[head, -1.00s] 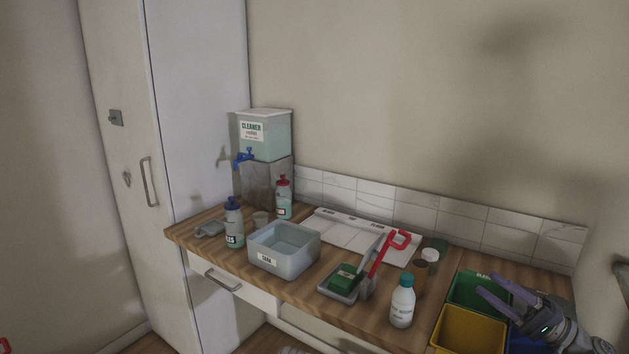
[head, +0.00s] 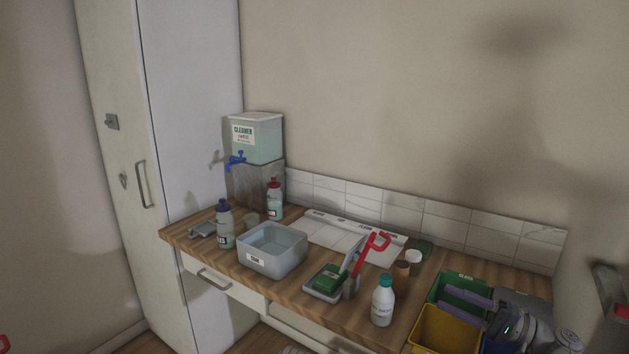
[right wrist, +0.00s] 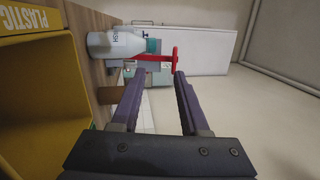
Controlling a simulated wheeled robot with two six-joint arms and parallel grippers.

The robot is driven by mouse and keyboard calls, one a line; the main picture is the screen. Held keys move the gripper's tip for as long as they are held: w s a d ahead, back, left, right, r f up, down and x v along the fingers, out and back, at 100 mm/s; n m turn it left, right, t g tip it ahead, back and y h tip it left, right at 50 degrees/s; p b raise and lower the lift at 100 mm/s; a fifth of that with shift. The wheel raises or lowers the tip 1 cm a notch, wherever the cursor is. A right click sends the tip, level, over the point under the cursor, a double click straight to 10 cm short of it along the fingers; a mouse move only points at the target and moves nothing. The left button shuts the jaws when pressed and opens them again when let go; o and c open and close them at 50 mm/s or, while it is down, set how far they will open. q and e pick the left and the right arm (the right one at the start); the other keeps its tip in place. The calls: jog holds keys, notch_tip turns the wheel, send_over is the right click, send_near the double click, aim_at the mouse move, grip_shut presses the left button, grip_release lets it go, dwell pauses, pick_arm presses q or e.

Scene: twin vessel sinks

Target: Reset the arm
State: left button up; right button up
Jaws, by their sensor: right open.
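My right gripper (head: 467,297) is at the lower right of the head view, over the green and yellow bins. Its purple fingers are apart. In the right wrist view the gripper (right wrist: 155,72) is open with nothing between its fingers. Past the fingertips there are a white bottle (right wrist: 112,44) with a teal cap and a red-handled tool (right wrist: 168,58). My left gripper is not in view.
The wooden counter holds a grey tub (head: 272,262), a white bottle (head: 382,303), a tray with a green sponge (head: 331,278), and a cleaner dispenser (head: 257,138). A yellow bin (head: 440,335) and a green bin (head: 447,285) stand at right. The wall (head: 380,90) is behind.

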jog(key=a+f+g+h+p, duration=0.1)
jog(key=a, duration=0.3)
jog(key=a+f+n+g+p, duration=0.1)
jog(key=a+g+p, duration=0.1)
jog(key=a, duration=0.2)
jog(key=a+f+g+h+p, duration=0.1)
jog(key=a+f+g, duration=0.1)
jog(key=a, duration=0.2)
jog(key=shift+s+a+n+h, duration=0.15)
jog(key=shift+a+n+h, duration=0.15)
jog(key=shift+a+n, duration=0.1)
jog(key=s+a+f+n+g+h+p, duration=0.4)
jog(key=s+a+n+h+p, duration=0.4)
jog(key=h, duration=0.8)
jog(key=s+a+p, duration=0.3)
jog(key=s+p, duration=0.1)
jog(key=p, duration=0.1)
jog(key=shift+g, duration=0.4)
